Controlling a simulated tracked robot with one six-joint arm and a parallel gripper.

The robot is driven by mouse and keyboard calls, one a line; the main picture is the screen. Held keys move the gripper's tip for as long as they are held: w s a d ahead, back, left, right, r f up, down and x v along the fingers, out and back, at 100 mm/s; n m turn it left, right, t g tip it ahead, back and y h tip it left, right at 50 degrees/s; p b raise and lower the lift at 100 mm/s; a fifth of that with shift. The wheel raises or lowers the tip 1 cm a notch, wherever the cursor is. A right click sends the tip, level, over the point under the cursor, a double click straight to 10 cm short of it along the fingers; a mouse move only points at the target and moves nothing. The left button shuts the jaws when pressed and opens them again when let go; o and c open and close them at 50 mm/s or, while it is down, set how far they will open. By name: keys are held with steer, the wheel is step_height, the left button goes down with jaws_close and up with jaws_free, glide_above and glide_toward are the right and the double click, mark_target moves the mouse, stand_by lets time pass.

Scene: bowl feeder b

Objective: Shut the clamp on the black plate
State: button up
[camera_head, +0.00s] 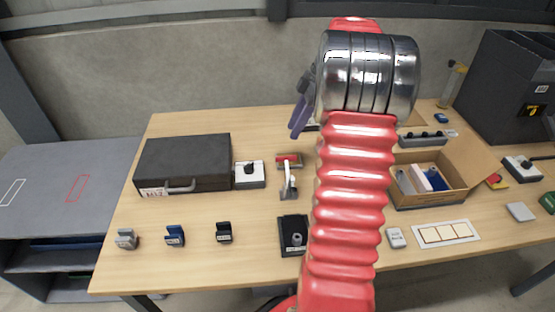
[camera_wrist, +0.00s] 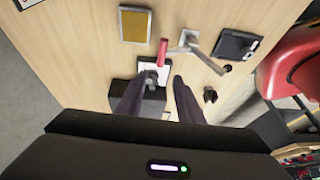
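A toggle clamp with a red handle (camera_head: 288,158) and grey metal parts (camera_head: 289,187) stands mid-table, behind the black plate (camera_head: 285,248). The plate carries a small grey peg. In the wrist view the red handle (camera_wrist: 162,52) lies left of the metal arm (camera_wrist: 183,50), and the black plate (camera_wrist: 232,45) is right of it. The handle looks laid back, away from the plate. My gripper (camera_wrist: 163,78) is open and empty; its two dark fingers are apart, below the handle in the wrist view. In the head view my arm hides much of the gripper.
A white switch box (camera_head: 250,180) with a black knob stands left of the clamp, beside a dark case (camera_head: 185,160). Several small holders, such as the blue one (camera_head: 175,236), line the front left. An open carton (camera_head: 430,198) is at right.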

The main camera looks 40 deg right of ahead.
mark_target(278, 158)
steer(key=x, duration=1.3)
steer(key=shift+a+f, duration=0.1)
steer(key=shift+f, duration=0.25)
jaws_close()
steer(key=shift+a, duration=0.1)
steer(key=shift+w+r, duration=0.1)
